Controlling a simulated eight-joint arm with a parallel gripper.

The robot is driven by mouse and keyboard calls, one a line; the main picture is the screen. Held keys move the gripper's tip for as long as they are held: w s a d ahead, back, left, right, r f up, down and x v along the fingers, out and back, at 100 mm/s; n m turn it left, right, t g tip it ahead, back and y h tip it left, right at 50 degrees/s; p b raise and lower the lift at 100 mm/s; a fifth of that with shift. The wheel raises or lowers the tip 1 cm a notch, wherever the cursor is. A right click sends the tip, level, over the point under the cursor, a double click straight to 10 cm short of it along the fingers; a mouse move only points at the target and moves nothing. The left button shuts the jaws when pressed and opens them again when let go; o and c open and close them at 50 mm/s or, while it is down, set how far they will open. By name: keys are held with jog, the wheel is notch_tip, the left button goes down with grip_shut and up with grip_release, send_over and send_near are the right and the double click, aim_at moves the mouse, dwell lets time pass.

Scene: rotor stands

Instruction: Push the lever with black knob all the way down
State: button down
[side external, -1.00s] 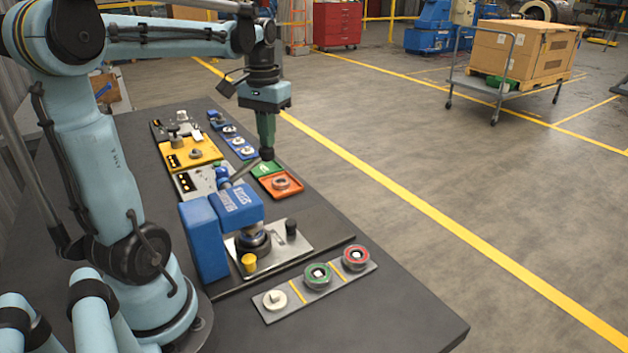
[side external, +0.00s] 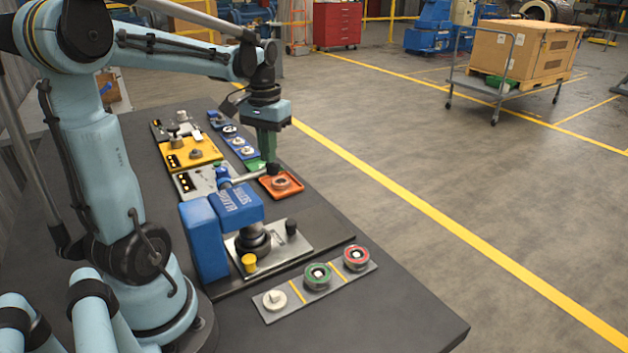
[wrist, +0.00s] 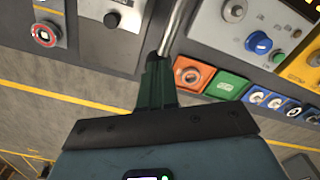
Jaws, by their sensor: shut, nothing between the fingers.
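The lever is a grey metal rod (side external: 245,177) with a black knob (side external: 273,168) at its end. It reaches right from a blue pivot on the grey panel, and the knob end is slightly higher than the pivot. My gripper (side external: 270,158) has green fingers, shut and empty, pointing down with their tips at the top of the knob; they appear to touch it. In the wrist view the rod (wrist: 173,28) runs up from just beyond the fingertips (wrist: 157,59).
An orange tray with a ring (side external: 281,184) lies just below and right of the knob, beside a green plate (side external: 255,165). A blue machine (side external: 237,204) with another black knob (side external: 291,227) stands nearer. A yellow panel (side external: 190,152) lies behind.

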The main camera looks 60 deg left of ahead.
jog(key=shift+f, duration=2)
jog(key=shift+r, duration=0.15)
notch_tip(320, 180, up, 13)
dwell(0.7)
jog(key=d+f+m+t, duration=0.3)
jog(key=d+f, duration=0.2)
jog(key=d, duration=0.5)
jog(key=d+f+m+t, duration=0.3)
jog(key=d+f, duration=0.3)
jog(key=d, duration=0.4)
jog(key=shift+t, duration=0.6)
